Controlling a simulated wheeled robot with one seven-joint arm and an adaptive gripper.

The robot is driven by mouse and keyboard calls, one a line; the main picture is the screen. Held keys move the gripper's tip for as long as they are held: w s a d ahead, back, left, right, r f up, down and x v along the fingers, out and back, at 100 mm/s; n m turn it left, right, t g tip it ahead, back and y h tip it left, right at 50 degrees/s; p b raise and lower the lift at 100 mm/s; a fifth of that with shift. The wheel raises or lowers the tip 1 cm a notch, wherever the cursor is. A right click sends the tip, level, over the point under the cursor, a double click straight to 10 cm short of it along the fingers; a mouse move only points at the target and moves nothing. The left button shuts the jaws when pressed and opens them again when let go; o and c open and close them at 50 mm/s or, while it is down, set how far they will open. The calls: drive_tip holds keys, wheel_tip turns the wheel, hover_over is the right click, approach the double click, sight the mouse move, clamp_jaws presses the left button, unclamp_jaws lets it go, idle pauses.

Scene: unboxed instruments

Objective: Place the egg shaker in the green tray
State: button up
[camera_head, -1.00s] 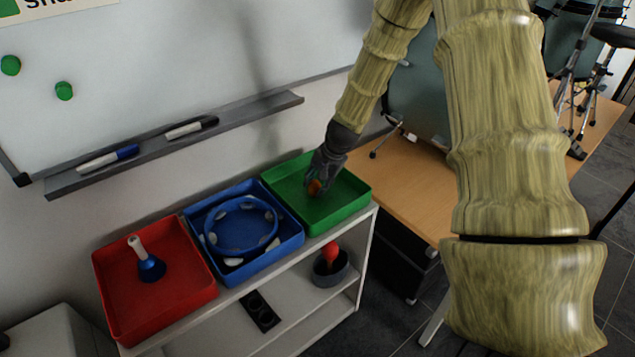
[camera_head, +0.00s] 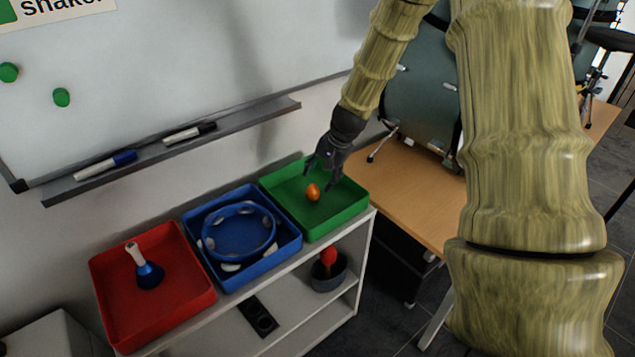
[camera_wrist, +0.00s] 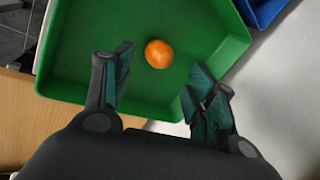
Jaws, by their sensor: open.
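The orange egg shaker (camera_head: 313,192) lies on the floor of the green tray (camera_head: 345,207), clear of the tray's walls. It also shows in the wrist view (camera_wrist: 158,54), beyond my fingertips. My gripper (camera_head: 327,172) is open and empty above the back part of the green tray. In the wrist view its two fingers (camera_wrist: 154,82) are spread apart, with the egg shaker ahead of the gap between them and not touched.
A blue tray (camera_head: 284,252) holding a blue tambourine (camera_head: 208,243) and a red tray (camera_head: 185,309) holding a blue handbell (camera_head: 149,274) stand to the left on the same white shelf. A wooden table (camera_head: 410,190) with drums is to the right. A whiteboard ledge (camera_head: 230,114) runs behind.

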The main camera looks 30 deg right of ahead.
drive_tip(key=shift+v, duration=2.95)
drive_tip(key=shift+f, duration=0.1)
